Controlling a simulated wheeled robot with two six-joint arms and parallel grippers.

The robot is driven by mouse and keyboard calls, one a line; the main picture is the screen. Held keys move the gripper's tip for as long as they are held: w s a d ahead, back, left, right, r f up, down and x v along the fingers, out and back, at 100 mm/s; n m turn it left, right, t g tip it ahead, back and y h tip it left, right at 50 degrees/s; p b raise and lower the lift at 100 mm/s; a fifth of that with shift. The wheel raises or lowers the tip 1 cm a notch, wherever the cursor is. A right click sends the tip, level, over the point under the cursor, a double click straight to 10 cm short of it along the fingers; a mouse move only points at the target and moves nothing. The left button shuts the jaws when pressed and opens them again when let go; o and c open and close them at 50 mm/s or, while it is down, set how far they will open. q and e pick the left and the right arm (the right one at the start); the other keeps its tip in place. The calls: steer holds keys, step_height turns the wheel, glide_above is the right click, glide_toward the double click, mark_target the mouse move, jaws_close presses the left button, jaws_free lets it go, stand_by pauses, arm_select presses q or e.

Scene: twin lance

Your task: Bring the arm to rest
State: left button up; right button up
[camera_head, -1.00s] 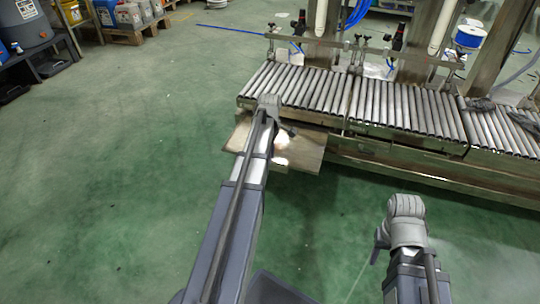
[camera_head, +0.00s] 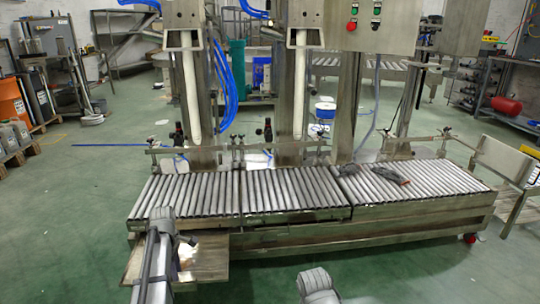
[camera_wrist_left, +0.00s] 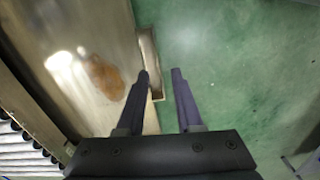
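My left arm comes in at the lower left of the head view, and its gripper (camera_head: 187,240) is over the low board (camera_head: 212,262) at the conveyor's near left end. In the left wrist view the two dark fingers (camera_wrist_left: 161,75) are apart with nothing between them. Green floor and the board's edge show beyond the fingertips. My right arm shows only as a grey rounded joint at the bottom edge of the head view; its gripper fingers do not show.
A long roller conveyor (camera_head: 270,192) crosses the middle, with a dark grey cloth-like thing (camera_head: 388,173) on its rollers. Steel posts and a control panel (camera_head: 385,22) rise behind it. Containers stand at the far left. Green floor (camera_head: 80,215) is clear at the left.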

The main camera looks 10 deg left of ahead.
arm_select(q)
steer(key=s+d+r+m+p, duration=0.35)
steer(key=s+d+m, duration=0.35)
steer(key=d, duration=0.4)
steer(key=s+d+r+m+y+p, duration=0.1)
steer(key=s+d+r+m+p, duration=0.3)
steer(key=d+m, duration=0.6)
steer(key=s+d+r+m+p, duration=0.35)
steer(key=s+d+m, duration=0.35)
steer(key=d, duration=0.5)
step_height(320, 180, up, 37)
steer(key=p, duration=3.6)
steer(key=shift+w, duration=0.3)
